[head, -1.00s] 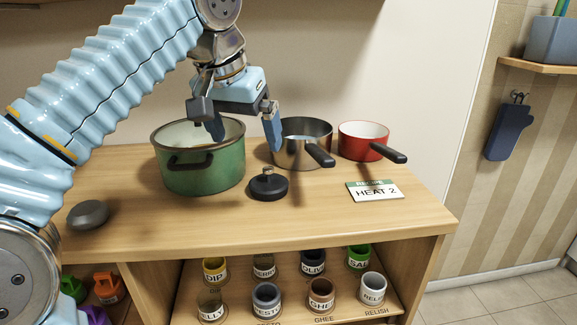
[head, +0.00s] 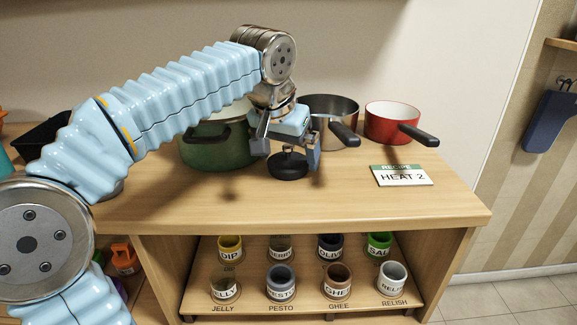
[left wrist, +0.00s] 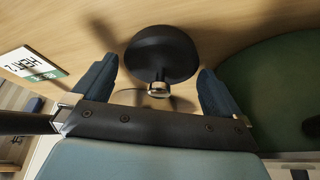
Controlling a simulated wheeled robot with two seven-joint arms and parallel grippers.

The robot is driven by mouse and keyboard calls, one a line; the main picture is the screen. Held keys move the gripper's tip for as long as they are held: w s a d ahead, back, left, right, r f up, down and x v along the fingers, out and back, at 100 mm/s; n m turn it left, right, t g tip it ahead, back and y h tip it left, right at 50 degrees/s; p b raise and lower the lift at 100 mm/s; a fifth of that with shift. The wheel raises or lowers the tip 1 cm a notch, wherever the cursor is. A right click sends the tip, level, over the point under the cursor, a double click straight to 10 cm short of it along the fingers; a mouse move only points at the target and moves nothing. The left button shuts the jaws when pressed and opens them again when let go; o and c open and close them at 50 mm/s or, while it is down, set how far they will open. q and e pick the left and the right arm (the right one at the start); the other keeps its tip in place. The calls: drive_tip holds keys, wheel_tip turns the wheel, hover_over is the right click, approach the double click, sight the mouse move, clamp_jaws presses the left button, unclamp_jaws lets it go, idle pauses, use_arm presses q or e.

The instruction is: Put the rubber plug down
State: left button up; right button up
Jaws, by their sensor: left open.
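The rubber plug (head: 288,169) is a black round piece with a small metal knob, resting on the wooden counter in front of the pans. My left gripper (head: 287,153) is open just above it, fingers pointing down. In the left wrist view the plug (left wrist: 160,52) shows with its knob between the two open fingers (left wrist: 157,75), with a gap on each side. My right gripper is not in view.
A green pot (head: 215,152) stands close left of the gripper, partly hidden by my arm. A steel pan (head: 330,112) and red pan (head: 392,120) stand behind and right. A recipe card (head: 402,177) lies on the right. The front counter is clear; labelled jars (head: 281,282) stand below.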

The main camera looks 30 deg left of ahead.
use_arm(q)
drive_tip(key=shift+w+f, duration=0.2)
drive_tip(key=shift+f, duration=0.35)
drive_tip(key=shift+c, duration=0.2)
drive_tip(key=c, duration=0.9)
drive_tip(key=shift+r, duration=0.15)
